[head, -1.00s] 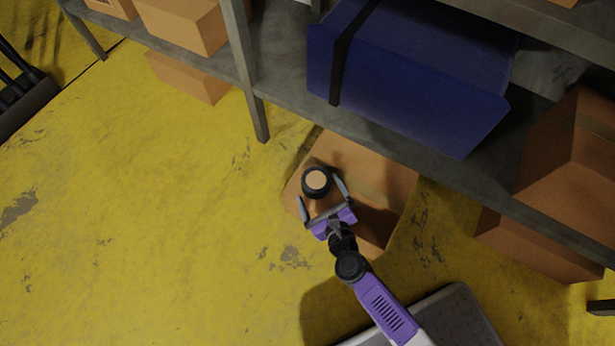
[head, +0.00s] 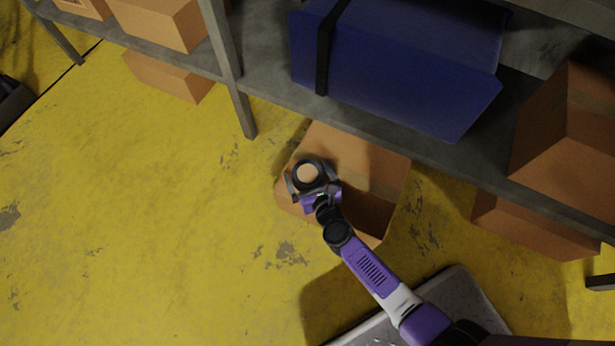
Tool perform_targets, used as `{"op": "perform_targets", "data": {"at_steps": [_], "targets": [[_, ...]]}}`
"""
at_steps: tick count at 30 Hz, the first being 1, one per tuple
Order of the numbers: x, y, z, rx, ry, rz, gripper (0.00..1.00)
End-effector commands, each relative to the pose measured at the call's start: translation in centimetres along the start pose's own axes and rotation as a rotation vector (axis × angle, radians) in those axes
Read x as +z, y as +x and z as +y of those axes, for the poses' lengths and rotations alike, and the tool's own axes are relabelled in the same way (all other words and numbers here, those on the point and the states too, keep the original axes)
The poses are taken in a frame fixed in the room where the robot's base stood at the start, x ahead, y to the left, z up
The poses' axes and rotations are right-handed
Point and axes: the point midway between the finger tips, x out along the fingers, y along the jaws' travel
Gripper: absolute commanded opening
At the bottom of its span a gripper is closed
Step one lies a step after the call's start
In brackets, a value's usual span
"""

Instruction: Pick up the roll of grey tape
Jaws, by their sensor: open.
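The roll of tape (head: 298,165) is a dark ring with the tan box top showing through its middle. It lies on top of a cardboard box (head: 370,165) on the floor, near the box's left side. My gripper (head: 311,180) is open, with one finger on each side of the roll. The gripper's purple palm is just below the roll in the picture. I cannot tell whether the fingers touch it.
A grey metal shelf (head: 270,88) runs above and behind the box. It carries a blue case (head: 400,65) with a black strap and cardboard boxes (head: 575,130). A shelf post (head: 244,112) stands left of the box. The yellow floor (head: 130,200) at left is clear.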

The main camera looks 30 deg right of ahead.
Motion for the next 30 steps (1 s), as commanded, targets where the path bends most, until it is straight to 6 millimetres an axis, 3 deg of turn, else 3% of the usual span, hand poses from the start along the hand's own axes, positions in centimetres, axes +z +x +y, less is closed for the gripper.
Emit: {"op": "perform_targets", "data": {"at_steps": [8,11,19,30], "targets": [[0.0,0.43,-0.01,0.0,-0.001,0.001,1.0],[0.01,0.42,-0.02,0.0,-0.001,0.001,0.84],[0.01,0.41,-0.02,0.0,-0.001,0.0,0.31],[0.49,0.27,-0.02,-0.001,-0.001,-0.001,0.31]]}}
